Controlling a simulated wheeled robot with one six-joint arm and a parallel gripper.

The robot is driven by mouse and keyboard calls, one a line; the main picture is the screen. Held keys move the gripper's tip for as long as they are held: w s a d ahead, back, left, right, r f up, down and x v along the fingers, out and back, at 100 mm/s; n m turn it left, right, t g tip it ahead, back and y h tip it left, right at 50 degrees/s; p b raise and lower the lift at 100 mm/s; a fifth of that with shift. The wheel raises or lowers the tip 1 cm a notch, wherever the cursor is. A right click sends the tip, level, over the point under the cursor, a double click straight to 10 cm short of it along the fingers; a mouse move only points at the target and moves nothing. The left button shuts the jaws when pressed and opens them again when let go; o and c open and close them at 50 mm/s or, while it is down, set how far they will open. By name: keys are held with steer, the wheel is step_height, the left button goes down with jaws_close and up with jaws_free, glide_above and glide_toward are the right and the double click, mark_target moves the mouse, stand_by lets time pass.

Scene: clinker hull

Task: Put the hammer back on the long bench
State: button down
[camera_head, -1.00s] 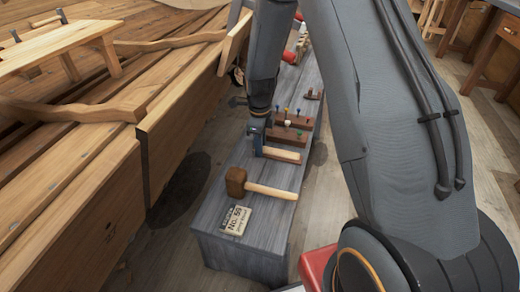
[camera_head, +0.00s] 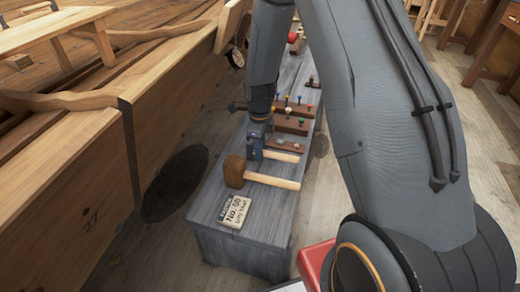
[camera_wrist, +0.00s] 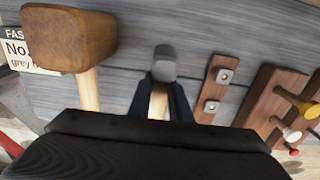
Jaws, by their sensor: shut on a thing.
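The hammer has a grey metal head (camera_wrist: 166,62) and a pale wooden handle (camera_head: 281,156). My gripper (camera_head: 256,142) is shut on the hammer's handle; in the wrist view its dark blue fingers (camera_wrist: 162,98) stand on both sides of the handle, just below the head. The hammer is at the grey long bench (camera_head: 243,252), over its top. I cannot tell whether it touches the boards. Part of the handle is hidden by my gripper in the wrist view.
A wooden mallet (camera_head: 235,171) lies on the bench on the near side of the hammer, by a label card (camera_head: 234,212). Beyond the hammer are a small bolted wooden piece (camera_wrist: 213,91) and a peg block (camera_head: 291,124). The wooden hull (camera_head: 75,185) stands left.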

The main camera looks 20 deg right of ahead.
steer(key=shift+f, duration=0.4)
stand_by(0.4)
steer(key=c, duration=1.5)
jaws_free()
steer(key=shift+c, duration=0.2)
steer(key=shift+r+p, duration=2.8)
steer(key=shift+r, duration=1.2)
